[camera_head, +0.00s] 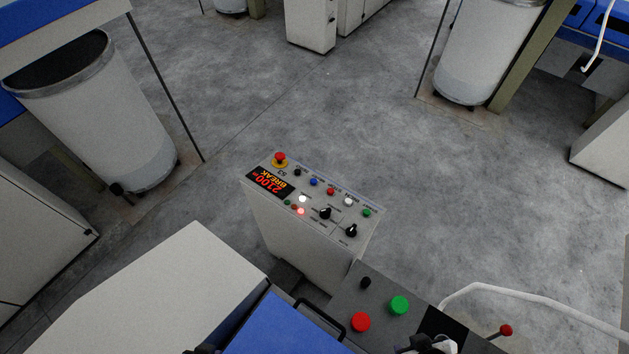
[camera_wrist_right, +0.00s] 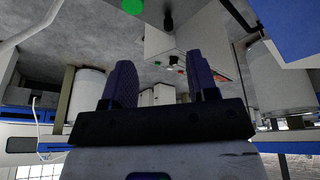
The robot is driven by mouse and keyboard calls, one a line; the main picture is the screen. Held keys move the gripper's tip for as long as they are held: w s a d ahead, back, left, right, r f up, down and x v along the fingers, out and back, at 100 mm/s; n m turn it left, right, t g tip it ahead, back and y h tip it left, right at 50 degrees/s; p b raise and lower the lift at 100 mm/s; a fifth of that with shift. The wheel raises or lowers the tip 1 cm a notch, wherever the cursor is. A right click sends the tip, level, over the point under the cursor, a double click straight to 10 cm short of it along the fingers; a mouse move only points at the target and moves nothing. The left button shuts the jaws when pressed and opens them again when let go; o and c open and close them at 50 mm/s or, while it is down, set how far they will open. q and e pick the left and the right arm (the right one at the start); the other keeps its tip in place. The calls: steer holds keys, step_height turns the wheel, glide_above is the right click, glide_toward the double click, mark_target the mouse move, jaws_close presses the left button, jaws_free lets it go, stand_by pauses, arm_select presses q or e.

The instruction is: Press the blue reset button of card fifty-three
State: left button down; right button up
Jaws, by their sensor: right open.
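The card's control box is a pale pedestal (camera_head: 305,235) with a sloping top panel, marked 53, its display reading 2100 and BREAK. The small blue button (camera_head: 313,182) is in the panel's upper row, between a black button (camera_head: 297,172) and a red button (camera_head: 330,191). My right gripper (camera_head: 430,345) shows at the bottom edge of the head view, apart from the panel and nearer me. In the right wrist view, its dark fingers (camera_wrist_right: 162,82) are spread with nothing between them. The pedestal (camera_wrist_right: 180,35) shows beyond them; I cannot make out the blue button there.
A red mushroom stop (camera_head: 280,158) sits at the panel's corner. A nearer dark panel has large red (camera_head: 361,322) and green (camera_head: 399,305) buttons. A white hose (camera_head: 530,295) and red-knobbed lever (camera_head: 506,330) are at right.

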steer(key=shift+a, duration=0.15)
jaws_close()
stand_by(0.8)
stand_by(0.6)
